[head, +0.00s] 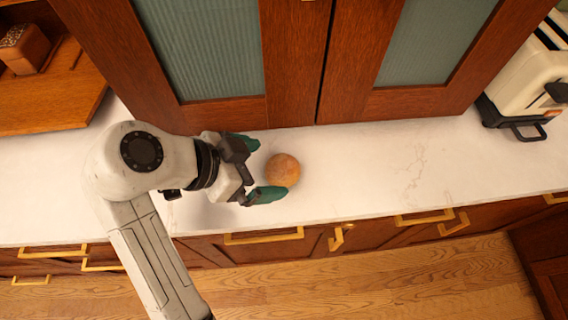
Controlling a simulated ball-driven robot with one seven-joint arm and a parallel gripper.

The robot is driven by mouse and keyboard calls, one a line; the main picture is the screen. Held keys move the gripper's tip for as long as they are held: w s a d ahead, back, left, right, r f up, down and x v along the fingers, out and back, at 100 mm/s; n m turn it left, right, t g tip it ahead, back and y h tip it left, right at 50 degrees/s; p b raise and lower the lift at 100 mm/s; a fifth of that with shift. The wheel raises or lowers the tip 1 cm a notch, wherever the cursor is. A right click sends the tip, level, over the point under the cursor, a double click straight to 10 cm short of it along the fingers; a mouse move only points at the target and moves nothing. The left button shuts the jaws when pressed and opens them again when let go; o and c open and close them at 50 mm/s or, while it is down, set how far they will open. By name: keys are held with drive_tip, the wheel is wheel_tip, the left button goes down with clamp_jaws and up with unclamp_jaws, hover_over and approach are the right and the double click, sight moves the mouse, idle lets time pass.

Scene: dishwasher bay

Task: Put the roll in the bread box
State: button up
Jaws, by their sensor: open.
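The roll (283,170) is a round, golden-brown bun on the white marble counter. My gripper (255,169) is to its left, with its two green fingertips spread apart and pointing right toward the roll. The lower finger lies close to the roll's lower left edge; I cannot tell whether they touch. The gripper is open and empty. No thing that I can surely call the bread box is in view; a brown box (25,48) sits on a wooden shelf at the upper left, and I cannot tell what it is.
A cream toaster (527,75) stands at the counter's right end. Wooden cabinet doors with teal panels (205,45) rise behind the counter. The wooden shelf (60,105) is at the left. The counter (400,170) right of the roll is clear. Drawers with brass handles (263,237) line the front.

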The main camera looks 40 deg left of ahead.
sight(274, 168)
drive_tip(key=x, duration=0.2)
drive_tip(key=p+x, duration=0.1)
drive_tip(key=x, duration=0.2)
drive_tip(key=shift+w+a+f, duration=0.1)
drive_tip(key=shift+a+f, duration=0.05)
drive_tip(key=shift+f, duration=0.25)
drive_tip(key=c, duration=1.2)
drive_tip(key=shift+r, duration=0.15)
